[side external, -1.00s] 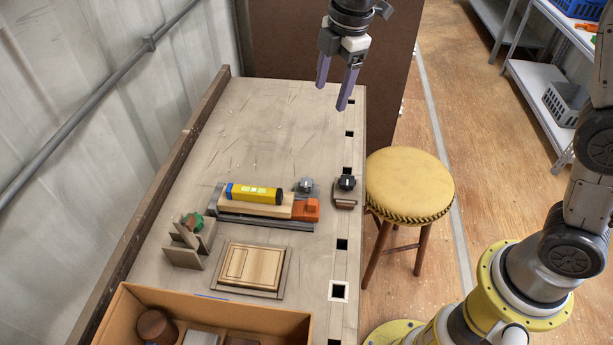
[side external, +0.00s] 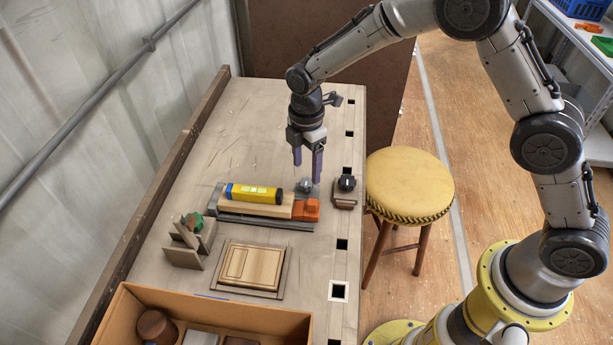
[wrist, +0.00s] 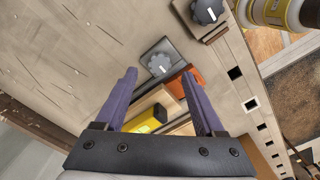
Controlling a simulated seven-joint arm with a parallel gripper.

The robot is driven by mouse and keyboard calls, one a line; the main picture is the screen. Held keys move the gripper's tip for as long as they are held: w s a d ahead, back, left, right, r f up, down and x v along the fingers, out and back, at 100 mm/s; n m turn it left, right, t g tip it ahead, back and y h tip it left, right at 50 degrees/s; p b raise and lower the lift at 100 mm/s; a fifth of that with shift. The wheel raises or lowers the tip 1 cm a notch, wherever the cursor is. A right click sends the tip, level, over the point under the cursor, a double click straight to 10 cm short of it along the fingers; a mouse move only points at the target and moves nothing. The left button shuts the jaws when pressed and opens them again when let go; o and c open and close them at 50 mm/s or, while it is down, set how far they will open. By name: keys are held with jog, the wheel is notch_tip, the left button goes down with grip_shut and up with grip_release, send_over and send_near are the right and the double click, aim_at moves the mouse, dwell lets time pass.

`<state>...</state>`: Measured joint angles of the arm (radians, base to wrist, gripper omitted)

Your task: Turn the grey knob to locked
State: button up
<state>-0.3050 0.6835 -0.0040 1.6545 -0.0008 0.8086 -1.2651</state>
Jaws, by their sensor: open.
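The grey knob (side external: 305,185) sits on a small grey plate at the far right end of the wood piece with the yellow level. In the wrist view the grey knob (wrist: 159,65) carries a pale mark and lies between my fingertips in the picture. I cannot read any locked label. My gripper (side external: 307,171) points down, open and empty, just above and behind the grey knob, apparently apart from it. In the wrist view its two purple fingers (wrist: 159,76) are spread.
A darker knob (side external: 347,183) on a wooden block stands close on the right. An orange block (side external: 306,209) and a yellow level (side external: 254,193) lie in front. A wooden panel (side external: 252,266) and a box (side external: 215,312) are nearer. The back of the bench is clear.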

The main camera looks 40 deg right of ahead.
aim_at(307, 181)
jog(key=shift+f, duration=2.15)
grip_shut()
